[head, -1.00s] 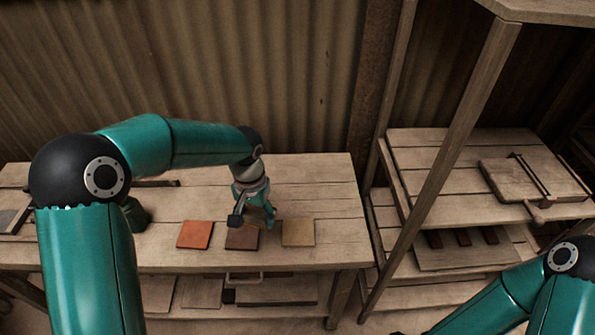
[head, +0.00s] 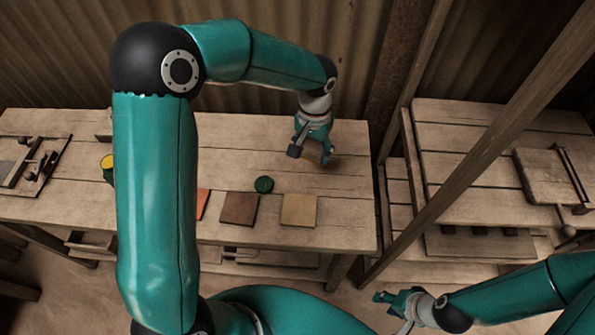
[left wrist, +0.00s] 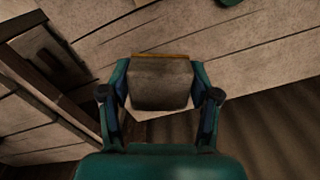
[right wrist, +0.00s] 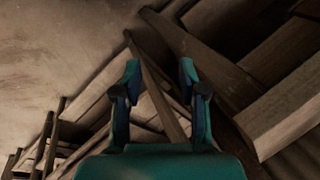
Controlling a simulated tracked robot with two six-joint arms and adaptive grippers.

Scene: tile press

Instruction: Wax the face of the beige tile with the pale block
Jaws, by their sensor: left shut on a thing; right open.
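The beige tile (head: 299,209) lies flat at the front right of the workbench, rightmost of a row of tiles. My left gripper (head: 312,152) is shut on the pale block (left wrist: 160,85), behind the beige tile and apart from it in the head view. In the left wrist view the block looks grey-brown, with a thin amber strip along its far edge. My right gripper (head: 398,302) is open and empty, low in front of the bench. Its two fingers stand apart in the right wrist view (right wrist: 160,72).
A brown tile (head: 240,208) and a partly hidden orange tile (head: 202,203) lie left of the beige one. A green round piece (head: 264,184) lies behind them. A green can with yellow contents (head: 107,162) stands left. A wooden shelf post (head: 480,150) rises at right.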

